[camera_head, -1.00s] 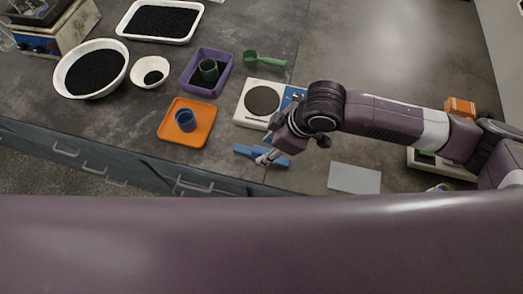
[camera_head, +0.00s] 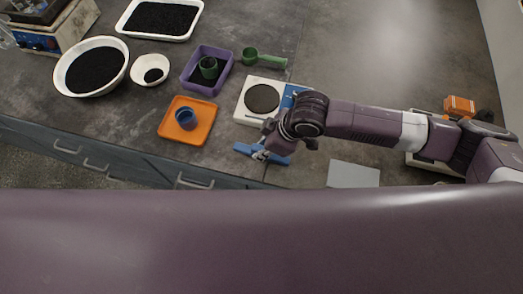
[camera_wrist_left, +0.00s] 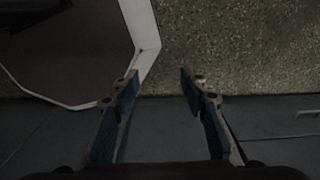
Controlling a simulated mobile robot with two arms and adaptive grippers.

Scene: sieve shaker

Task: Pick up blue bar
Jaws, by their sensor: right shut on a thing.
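The blue bar (camera_head: 243,149) is near the front edge of the counter, below the white scale. My right gripper (camera_head: 261,154) is shut on the bar around its middle. The bar's two ends show on either side of the fingers. I cannot tell whether the bar touches the counter. My left gripper (camera_wrist_left: 159,84) shows only in the left wrist view, with its two fingers apart and nothing between them.
An orange tray (camera_head: 200,134) with a blue cup (camera_head: 186,119) lies left of the bar. The white scale (camera_head: 246,112) stands just behind. A grey plate (camera_head: 352,175) lies right.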

